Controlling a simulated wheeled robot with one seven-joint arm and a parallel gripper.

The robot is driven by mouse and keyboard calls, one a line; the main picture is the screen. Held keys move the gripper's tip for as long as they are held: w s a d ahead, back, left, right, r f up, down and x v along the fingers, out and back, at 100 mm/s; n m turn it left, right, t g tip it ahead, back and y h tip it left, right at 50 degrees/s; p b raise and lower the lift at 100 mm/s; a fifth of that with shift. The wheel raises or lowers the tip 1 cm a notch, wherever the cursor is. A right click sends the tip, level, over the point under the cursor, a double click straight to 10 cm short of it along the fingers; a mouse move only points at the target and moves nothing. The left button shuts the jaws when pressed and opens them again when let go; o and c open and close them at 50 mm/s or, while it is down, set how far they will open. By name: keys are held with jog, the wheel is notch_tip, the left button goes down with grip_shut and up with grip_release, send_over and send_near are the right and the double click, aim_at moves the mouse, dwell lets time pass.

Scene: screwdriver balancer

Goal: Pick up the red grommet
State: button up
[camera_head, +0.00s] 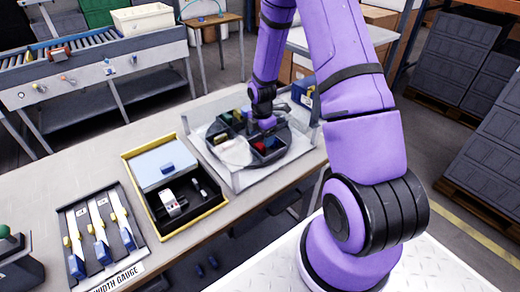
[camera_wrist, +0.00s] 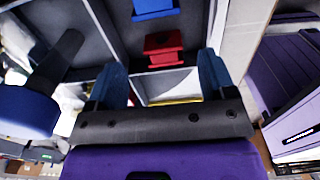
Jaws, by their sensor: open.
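The red grommet (camera_wrist: 163,48) is a small, blocky red piece in the wrist view, lying in a grey compartment just beyond my fingertips and roughly centred between them. A small red patch (camera_head: 259,146) shows below my gripper in the head view. My gripper (camera_wrist: 163,76) is open, with its two dark blue fingers apart and nothing held between them. In the head view my gripper (camera_head: 265,123) is over the dark, divided tray (camera_head: 288,158), and the arm partly hides the tray. I cannot tell the exact height of the fingertips above the grommet.
A blue piece (camera_wrist: 155,8) lies in the compartment beyond the red one. Grey divider walls (camera_wrist: 105,28) stand close to the fingers. A dark post with a round blue end (camera_wrist: 28,112) is at the left. A yellow-edged tray (camera_head: 216,207) and gauge rack (camera_head: 78,218) occupy the bench.

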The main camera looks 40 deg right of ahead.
aim_at(261, 144)
jog(key=shift+s+a+f, duration=0.1)
jog(key=shift+s+f, duration=0.05)
jog(key=shift+f, duration=2.35)
jog(key=c, duration=1.1)
jog(key=shift+r, duration=0.1)
